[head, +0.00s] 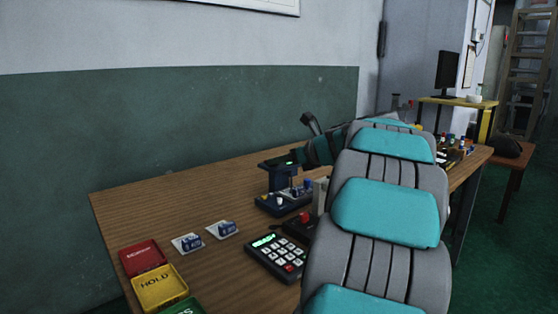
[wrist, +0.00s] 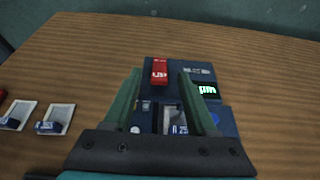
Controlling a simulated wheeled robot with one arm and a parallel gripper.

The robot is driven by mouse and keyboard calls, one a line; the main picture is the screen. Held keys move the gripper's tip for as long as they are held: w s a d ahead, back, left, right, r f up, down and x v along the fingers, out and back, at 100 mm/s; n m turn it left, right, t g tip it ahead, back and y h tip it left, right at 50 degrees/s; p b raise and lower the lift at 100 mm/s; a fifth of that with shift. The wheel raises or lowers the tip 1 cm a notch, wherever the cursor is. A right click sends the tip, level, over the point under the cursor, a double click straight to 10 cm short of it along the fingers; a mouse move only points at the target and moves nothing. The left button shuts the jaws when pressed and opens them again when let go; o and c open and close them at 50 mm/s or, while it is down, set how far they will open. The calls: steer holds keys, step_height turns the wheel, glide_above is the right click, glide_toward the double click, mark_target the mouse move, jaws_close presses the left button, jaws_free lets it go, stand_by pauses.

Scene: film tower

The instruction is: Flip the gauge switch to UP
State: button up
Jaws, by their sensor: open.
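The gauge (head: 283,205) is a dark blue device on the wooden table in the head view. In the wrist view its dark blue top (wrist: 200,74) carries a red switch piece (wrist: 160,72) marked "UP" and a small lit display reading "µm" (wrist: 207,89). My gripper (wrist: 162,80) is open, with its green fingers on either side of the red switch in the picture. I cannot tell whether a finger touches it. A blue-and-white block (wrist: 179,127) marked with figures sits lower on the gauge between the fingers. In the head view my arm hides part of the gripper.
Two white trays with blue blocks (head: 187,243) (head: 222,230) lie left of the gauge. Red (head: 143,257), yellow "HOLD" (head: 160,288) and green (head: 185,308) trays line the near left. A keypad with a green display (head: 277,257) stands in front. The table's back left is clear.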

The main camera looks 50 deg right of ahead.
steer(key=shift+x, duration=0.85)
steer(key=shift+c, duration=0.3)
jaws_close()
